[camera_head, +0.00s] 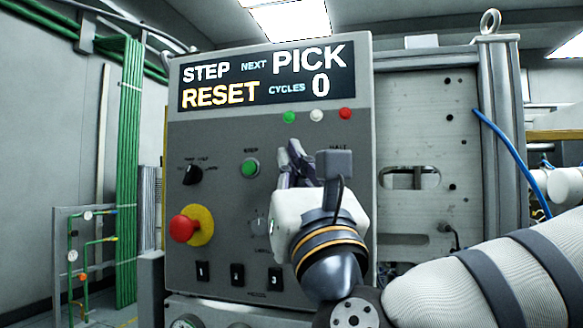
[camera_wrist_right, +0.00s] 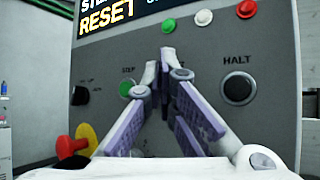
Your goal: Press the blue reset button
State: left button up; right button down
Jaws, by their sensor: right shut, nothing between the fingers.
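The grey control panel (camera_head: 225,135) faces me, with a display (camera_head: 262,77) reading "STEP", "NEXT PICK", "RESET" and "CYCLES 0". No blue button shows in either view; the part of the panel behind my right gripper is hidden. My right gripper (camera_head: 291,152) is in front of the panel, right of the green STEP button (camera_head: 250,168), with its fingers pointing at the panel. In the right wrist view its fingertips (camera_wrist_right: 168,56) are together and empty, between the green STEP button (camera_wrist_right: 126,87) and the black HALT button (camera_wrist_right: 238,88). I cannot tell whether they touch the panel. My left gripper is out of view.
A red mushroom button (camera_head: 184,228) on a yellow plate sticks out at lower left, below a black selector knob (camera_head: 191,175). Green, white and red lamps (camera_head: 317,115) sit under the display. Several black switches (camera_head: 237,275) line the bottom. A metal frame (camera_head: 497,130) stands at right.

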jog(key=shift+w, duration=0.25)
dwell(0.5)
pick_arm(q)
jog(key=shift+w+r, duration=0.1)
pick_arm(e)
jog(key=shift+s+a, duration=0.2)
jog(key=shift+s, duration=0.55)
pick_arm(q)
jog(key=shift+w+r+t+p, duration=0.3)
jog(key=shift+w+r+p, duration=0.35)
pick_arm(e)
jog(key=s, duration=0.1)
jog(key=s+a, duration=0.1)
jog(key=s, duration=0.2)
jog(key=shift+s+a, duration=0.25)
jog(key=shift+s, duration=0.15)
jog(key=shift+f, duration=0.1)
